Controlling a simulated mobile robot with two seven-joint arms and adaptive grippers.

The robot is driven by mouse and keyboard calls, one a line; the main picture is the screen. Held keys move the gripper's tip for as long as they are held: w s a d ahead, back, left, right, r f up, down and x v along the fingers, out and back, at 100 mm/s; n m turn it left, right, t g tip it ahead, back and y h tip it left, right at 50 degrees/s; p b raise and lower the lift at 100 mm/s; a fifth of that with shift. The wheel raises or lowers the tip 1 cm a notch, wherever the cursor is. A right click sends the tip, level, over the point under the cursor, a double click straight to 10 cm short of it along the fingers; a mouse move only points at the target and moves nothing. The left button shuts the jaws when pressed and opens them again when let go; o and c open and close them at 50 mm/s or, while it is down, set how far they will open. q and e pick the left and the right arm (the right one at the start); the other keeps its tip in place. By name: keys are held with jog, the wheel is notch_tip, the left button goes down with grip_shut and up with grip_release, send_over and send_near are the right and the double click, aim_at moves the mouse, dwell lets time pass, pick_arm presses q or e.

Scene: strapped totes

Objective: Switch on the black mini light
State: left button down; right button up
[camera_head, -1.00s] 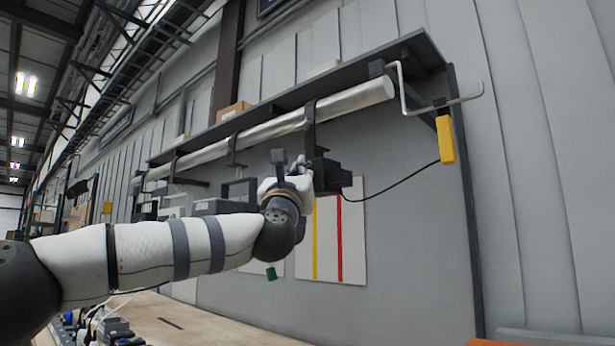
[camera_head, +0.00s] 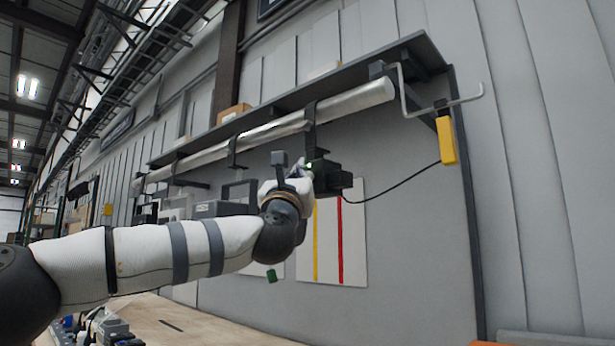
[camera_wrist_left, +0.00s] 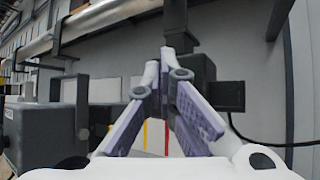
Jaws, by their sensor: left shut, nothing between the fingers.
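The black mini light (camera_head: 334,180) is a dark box hanging under the metal pipe by a clamp, with a black cable leaving its right side. A small green glow shows on its left side, beside my fingertips. My left gripper (camera_head: 305,168) is at that side. In the left wrist view the purple-grey fingers (camera_wrist_left: 163,70) are shut and empty, their tips meeting in front of the dark box (camera_wrist_left: 229,95). Whether the tips touch the box I cannot tell. My right gripper is not in view.
The pipe (camera_head: 270,130) runs under a dark shelf (camera_head: 300,92). A yellow box (camera_head: 446,140) hangs on the cable near a grey hook (camera_head: 405,90). A white panel with yellow and red stripes (camera_head: 355,240) is on the wall. A wooden table (camera_head: 200,325) lies below.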

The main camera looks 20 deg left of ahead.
pick_arm(q)
jog(key=shift+s+a+r, duration=0.1)
jog(key=shift+s+a, duration=0.05)
jog(key=shift+s, duration=0.35)
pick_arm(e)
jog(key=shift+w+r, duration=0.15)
pick_arm(q)
jog(key=s, duration=0.1)
jog(key=s+a+p, duration=0.1)
jog(key=s, duration=0.2)
jog(key=shift+s+a+p, duration=0.35)
jog(key=shift+p, duration=0.05)
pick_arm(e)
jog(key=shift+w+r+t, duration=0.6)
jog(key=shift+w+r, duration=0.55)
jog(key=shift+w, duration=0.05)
